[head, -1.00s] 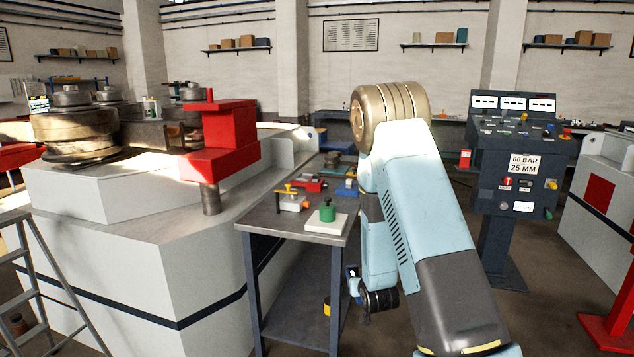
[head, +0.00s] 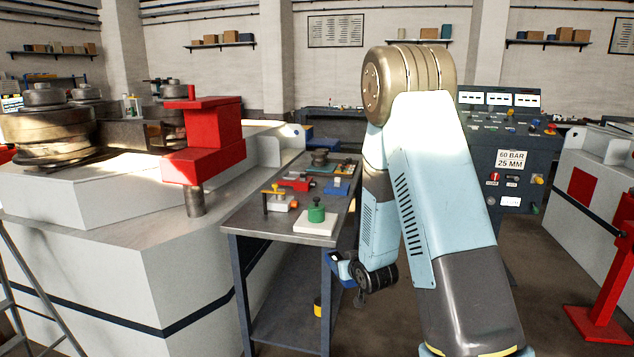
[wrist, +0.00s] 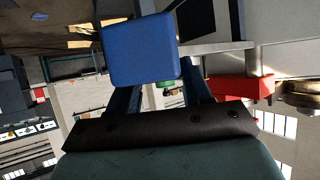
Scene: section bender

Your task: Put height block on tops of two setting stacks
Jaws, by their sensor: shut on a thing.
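My gripper (wrist: 160,92) is shut on a blue block (wrist: 140,50), which I take to be the height block. In the wrist view the block is a flat-faced, rounded square beyond the two dark fingers. In the head view the blue block (head: 339,260) shows in part at my gripper, below the bench top and just right of the bench's front corner. On the bench, a green cylinder with a knob (head: 316,211) stands on a white plate (head: 315,225). I cannot tell which pieces are the two setting stacks.
The grey steel bench (head: 255,222) also carries a yellow-topped piece (head: 277,198), a red tool (head: 297,183) and a small blue piece (head: 338,187). The bender with its red block (head: 205,140) stands left. A control console (head: 510,150) stands right, behind my arm.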

